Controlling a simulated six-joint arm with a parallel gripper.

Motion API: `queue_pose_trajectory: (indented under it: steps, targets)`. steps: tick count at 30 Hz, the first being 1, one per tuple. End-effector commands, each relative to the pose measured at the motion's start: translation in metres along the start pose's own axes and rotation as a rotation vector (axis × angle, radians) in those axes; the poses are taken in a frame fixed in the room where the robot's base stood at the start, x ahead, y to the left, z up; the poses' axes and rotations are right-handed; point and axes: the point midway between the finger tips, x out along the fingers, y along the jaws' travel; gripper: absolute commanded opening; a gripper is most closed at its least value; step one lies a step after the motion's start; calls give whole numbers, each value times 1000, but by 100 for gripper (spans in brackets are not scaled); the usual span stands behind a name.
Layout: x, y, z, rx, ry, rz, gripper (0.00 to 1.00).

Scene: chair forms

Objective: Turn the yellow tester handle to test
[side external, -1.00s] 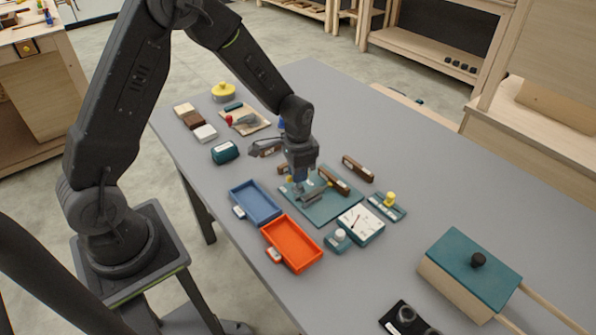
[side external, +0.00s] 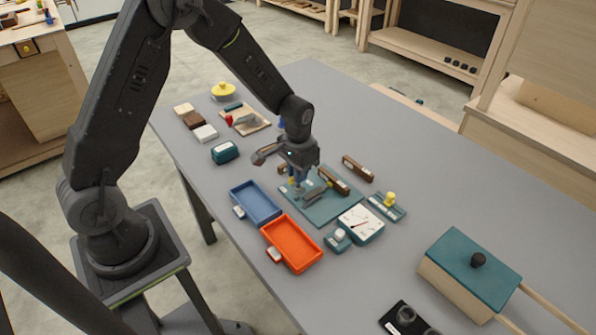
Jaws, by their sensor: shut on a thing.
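My gripper (side external: 298,186) points down at the back left part of the teal board (side external: 325,212). It is shut on a small yellow part, the tester handle (side external: 291,182), which is mostly hidden by the fingers. Grey metal pieces (side external: 314,198) and a brown block (side external: 333,181) lie on the board beside the gripper. A white-faced dial box (side external: 361,224) with a thin red needle stands at the board's front right. The handle's exact angle is too small to tell.
A blue tray (side external: 256,202) and an orange tray (side external: 291,243) lie in front of the board. A yellow knob on a teal base (side external: 389,199) stands to the right. A teal-lidded box (side external: 472,262) is at the far right. The table's right back is clear.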

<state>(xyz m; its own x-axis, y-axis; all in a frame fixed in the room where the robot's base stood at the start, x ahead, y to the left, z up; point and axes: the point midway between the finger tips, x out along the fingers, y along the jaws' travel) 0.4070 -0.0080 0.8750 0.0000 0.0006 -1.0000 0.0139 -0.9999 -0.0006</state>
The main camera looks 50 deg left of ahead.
Motion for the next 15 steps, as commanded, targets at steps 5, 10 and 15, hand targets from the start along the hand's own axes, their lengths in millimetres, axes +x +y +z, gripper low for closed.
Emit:
queue_pose_trajectory:
  steps: [5, 10, 15]
  targets:
    - [0, 0, 0, -7, 1, 2, 17]
    - [0, 0, 0, -4, 1, 1, 34]
    - [0, 0, 0, -3, 0, 1, 38]
